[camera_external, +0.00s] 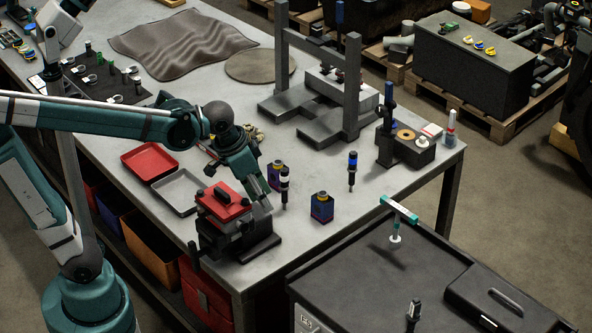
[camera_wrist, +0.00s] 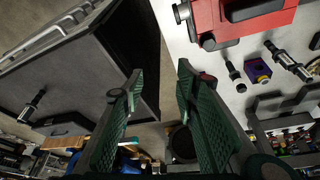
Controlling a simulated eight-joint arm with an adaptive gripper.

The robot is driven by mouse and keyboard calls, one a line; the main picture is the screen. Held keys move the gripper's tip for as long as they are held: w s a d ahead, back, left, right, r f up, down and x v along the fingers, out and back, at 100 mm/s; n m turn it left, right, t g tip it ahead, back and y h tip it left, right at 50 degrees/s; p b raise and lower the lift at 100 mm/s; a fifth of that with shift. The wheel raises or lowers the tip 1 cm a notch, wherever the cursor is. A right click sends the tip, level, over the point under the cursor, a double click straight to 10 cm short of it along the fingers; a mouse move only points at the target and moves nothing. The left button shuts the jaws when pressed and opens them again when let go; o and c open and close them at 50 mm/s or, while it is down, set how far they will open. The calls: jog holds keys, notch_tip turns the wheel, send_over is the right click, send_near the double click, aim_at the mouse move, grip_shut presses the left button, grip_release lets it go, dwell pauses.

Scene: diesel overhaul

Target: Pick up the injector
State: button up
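In the external view two slim dark injectors stand upright on the table. One with a blue band (camera_external: 352,170) is at the right. The other (camera_external: 284,190) is closer to my gripper, beside a purple-and-yellow box. My gripper (camera_external: 264,204) points down at an angle above the table, just left of this nearer injector and close to the red-and-black vise. In the wrist view my gripper (camera_wrist: 156,82) has its two green fingers apart with nothing between them. Two slim dark parts, one (camera_wrist: 287,60) and a smaller one (camera_wrist: 232,69), show to the right of the fingers.
A red-topped vise (camera_external: 225,208) stands near the table's front edge. Purple-and-yellow boxes (camera_external: 321,207) (camera_external: 275,176) stand close to the injectors. A grey press frame (camera_external: 352,85) is behind. Red (camera_external: 150,163) and grey (camera_external: 179,192) trays lie left. A black cart (camera_external: 370,285) is at front right.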

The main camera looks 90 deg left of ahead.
jog(key=a+n+g+p, duration=0.2)
jog(key=a+n+p, duration=0.15)
jog(key=a, duration=1.15)
jog(key=s+a+f+n+p, duration=0.1)
jog(key=s+a+p, duration=0.1)
jog(key=a, duration=0.5)
jog(key=s+a+f+n+g+h+p, duration=0.1)
jog(key=s+a+f+p, duration=0.1)
jog(key=a, duration=0.5)
jog(key=s+a+f+n+p, duration=0.1)
jog(key=s+a+f+p, duration=0.1)
jog(key=a, duration=0.5)
jog(key=shift+s+f+g+h+p, duration=0.25)
jog(key=shift+s+g+h+p, duration=0.05)
jog(key=shift+s+g+p, duration=0.15)
jog(key=f, duration=0.7)
jog(key=shift+s+a+f, duration=0.1)
jog(key=shift+a, duration=0.1)
jog(key=shift+f, duration=0.7)
jog(key=shift+f, duration=1.25)
jog(key=shift+s+f, duration=0.1)
jog(key=shift+f, duration=2.5)
